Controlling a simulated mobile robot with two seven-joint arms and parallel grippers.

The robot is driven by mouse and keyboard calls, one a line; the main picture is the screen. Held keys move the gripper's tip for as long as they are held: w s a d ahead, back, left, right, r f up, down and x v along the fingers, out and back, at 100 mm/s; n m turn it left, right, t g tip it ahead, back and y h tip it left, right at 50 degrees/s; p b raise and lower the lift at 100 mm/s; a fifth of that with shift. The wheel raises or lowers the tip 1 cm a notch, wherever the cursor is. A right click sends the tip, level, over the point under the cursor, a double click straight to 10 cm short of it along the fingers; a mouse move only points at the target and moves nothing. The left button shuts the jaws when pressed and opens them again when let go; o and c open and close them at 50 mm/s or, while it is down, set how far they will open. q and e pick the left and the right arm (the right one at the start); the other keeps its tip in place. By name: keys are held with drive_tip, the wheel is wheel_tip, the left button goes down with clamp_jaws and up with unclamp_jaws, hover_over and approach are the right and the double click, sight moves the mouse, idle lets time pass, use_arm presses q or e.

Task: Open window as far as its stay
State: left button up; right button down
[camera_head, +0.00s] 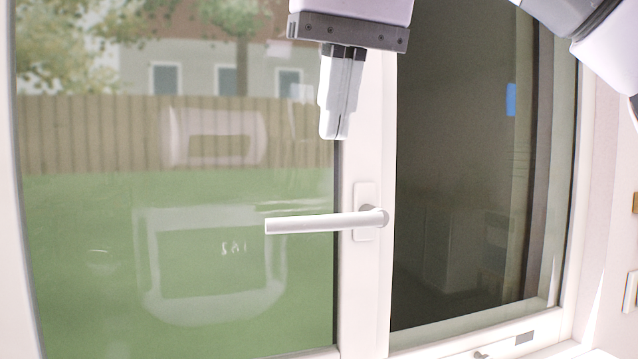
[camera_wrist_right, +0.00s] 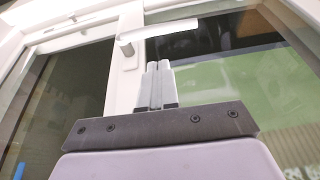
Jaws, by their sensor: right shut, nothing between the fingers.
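The window has a white frame (camera_head: 366,300), a left pane (camera_head: 90,240) with a garden behind it and a dark right pane (camera_head: 450,150). Its white lever handle (camera_head: 315,223) lies horizontal, pointing left from its plate on the middle upright. The handle (camera_wrist_right: 165,37) also shows in the right wrist view, beyond the fingertips. My right gripper (camera_head: 334,137) hangs above the handle, apart from it, fingers down, shut and empty. Its closed fingers (camera_wrist_right: 158,66) show in the right wrist view. I cannot tell whether a sash stands ajar. My left gripper is not in view.
A small metal fitting (camera_head: 524,338) sits on the bottom rail at the right. A blue patch (camera_head: 511,100) shows at the right pane. Several small items stand along the right edge. The space in front of the left pane is clear around the handle.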

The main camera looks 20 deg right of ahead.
sight(332, 191)
drive_tip(key=x, duration=0.6)
drive_tip(key=d+x, duration=0.1)
drive_tip(key=x, duration=0.1)
drive_tip(key=shift+w+f, duration=0.25)
drive_tip(key=shift+f, duration=0.1)
drive_tip(key=shift+a, duration=0.1)
